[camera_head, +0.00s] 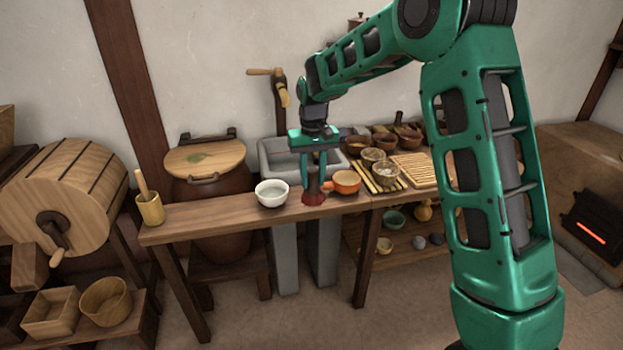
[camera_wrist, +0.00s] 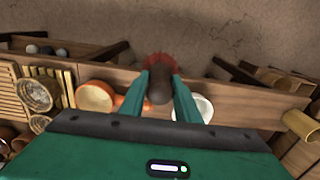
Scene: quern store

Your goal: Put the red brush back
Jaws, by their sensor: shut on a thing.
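The red brush (camera_head: 314,197) has a dark handle and a red, flared lower end. In the head view it is upright at the front of the wooden table (camera_head: 230,220), between a white bowl (camera_head: 271,193) and an orange pan (camera_head: 346,182). My gripper (camera_head: 314,168) points down and is shut on the brush's handle. The wrist view shows the handle (camera_wrist: 160,88) between both fingers and the red end (camera_wrist: 160,62) beyond it, near the table edge. I cannot tell whether the red end touches the table top.
A wooden cup with a stick (camera_head: 151,208) stands at the table's left end. A stone sink (camera_head: 285,160) is behind. Right of the pan are small bowls (camera_head: 385,174) and a slatted board (camera_head: 414,170). The table top between cup and white bowl is clear.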

